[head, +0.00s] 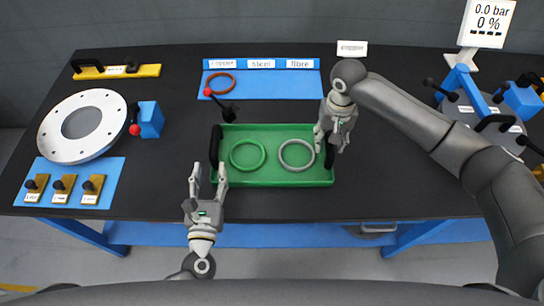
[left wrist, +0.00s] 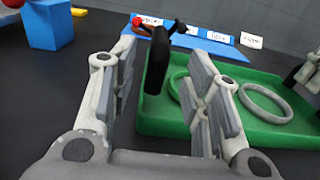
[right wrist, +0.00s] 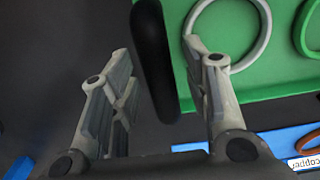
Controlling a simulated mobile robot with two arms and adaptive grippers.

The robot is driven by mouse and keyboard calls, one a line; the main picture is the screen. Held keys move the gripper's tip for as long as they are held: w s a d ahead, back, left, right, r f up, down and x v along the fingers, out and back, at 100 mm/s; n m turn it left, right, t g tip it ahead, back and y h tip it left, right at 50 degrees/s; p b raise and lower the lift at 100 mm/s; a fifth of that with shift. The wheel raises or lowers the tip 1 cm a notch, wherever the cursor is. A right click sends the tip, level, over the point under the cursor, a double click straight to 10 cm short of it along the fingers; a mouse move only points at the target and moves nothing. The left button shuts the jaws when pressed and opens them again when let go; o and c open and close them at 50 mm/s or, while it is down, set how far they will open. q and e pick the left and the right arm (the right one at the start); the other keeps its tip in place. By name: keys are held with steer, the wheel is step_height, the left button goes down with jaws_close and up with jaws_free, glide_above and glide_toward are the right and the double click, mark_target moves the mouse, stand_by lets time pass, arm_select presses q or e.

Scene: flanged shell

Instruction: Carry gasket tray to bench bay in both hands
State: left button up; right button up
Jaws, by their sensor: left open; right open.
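The green gasket tray (head: 270,178) lies on the black bench top near its front edge. It holds a green ring (head: 247,154) on the left and a grey ring (head: 297,155) on the right. Black handles stand at its left end (head: 215,146) and right end (head: 329,155). My left gripper (head: 208,172) is open at the tray's front left corner; in the left wrist view the left handle (left wrist: 157,62) shows beyond and between its fingers. My right gripper (head: 330,140) is open at the right handle, which appears between its fingers in the right wrist view (right wrist: 155,60). Contact cannot be told.
Behind the tray is a blue board (head: 265,80) with labelled slots, a copper-coloured ring (head: 220,83) and a red-knobbed lever (head: 222,106). A white flange (head: 82,127) and blue block (head: 150,120) stand left. A grey flanged shell (head: 482,115) stands right, behind my right arm.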

step_height(320, 180, up, 12)
stand_by(0.6)
stand_by(0.4)
